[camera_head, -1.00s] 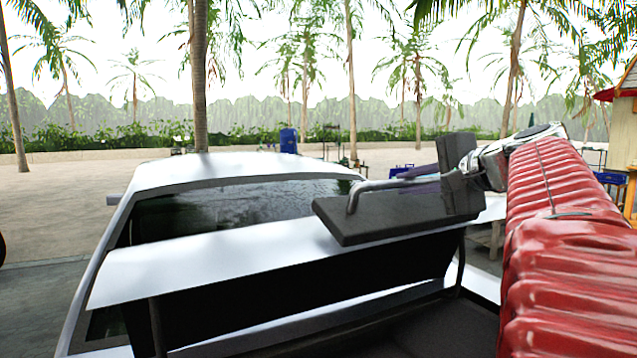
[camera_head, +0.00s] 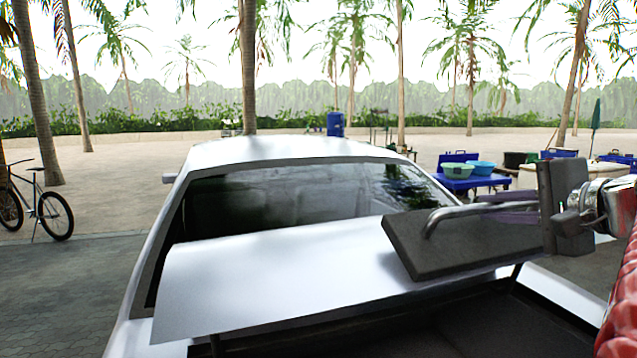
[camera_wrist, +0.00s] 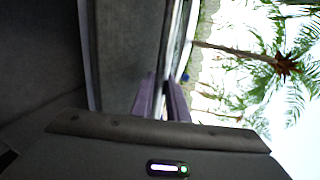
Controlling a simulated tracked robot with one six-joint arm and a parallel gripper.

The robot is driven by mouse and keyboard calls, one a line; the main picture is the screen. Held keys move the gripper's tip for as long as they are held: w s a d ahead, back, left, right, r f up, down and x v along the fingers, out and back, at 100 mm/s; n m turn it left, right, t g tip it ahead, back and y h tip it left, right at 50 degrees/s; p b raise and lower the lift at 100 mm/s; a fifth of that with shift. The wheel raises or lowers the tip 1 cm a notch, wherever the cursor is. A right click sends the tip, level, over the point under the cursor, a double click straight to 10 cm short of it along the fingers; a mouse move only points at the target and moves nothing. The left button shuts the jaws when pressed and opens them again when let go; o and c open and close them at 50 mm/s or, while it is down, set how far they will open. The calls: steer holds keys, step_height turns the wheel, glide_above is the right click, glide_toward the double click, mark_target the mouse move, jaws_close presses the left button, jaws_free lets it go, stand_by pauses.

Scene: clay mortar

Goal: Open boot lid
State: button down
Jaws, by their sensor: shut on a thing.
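The white car's boot lid (camera_head: 290,270) is partly raised, with a dark gap beneath its edge in the head view. My gripper (camera_head: 498,205), with purple fingers, is at the lid's right side, and its fingers also show in the wrist view (camera_wrist: 160,97). It is shut on the bent metal handle (camera_head: 455,213) of a dark flat plate (camera_head: 430,255). The plate overlaps the lid's right end; I cannot tell whether they touch. The exact grip on the handle is partly hidden.
The dark boot opening (camera_head: 480,325) lies below the lid. The car's rear window (camera_head: 300,197) and roof (camera_head: 285,150) are beyond. A bicycle (camera_head: 40,205) stands at left. A blue table with basins (camera_head: 470,178) is behind at right. Paving at left is clear.

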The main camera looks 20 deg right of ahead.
steer(key=shift+s+f, duration=0.2)
steer(key=shift+f, duration=0.15)
steer(key=c, duration=1.7)
jaws_free()
steer(key=shift+c, duration=0.2)
steer(key=shift+s+r, duration=0.1)
steer(key=v, duration=1.3)
steer(key=shift+s+r, duration=0.15)
steer(key=shift+s, duration=0.05)
steer(key=shift+a, duration=0.1)
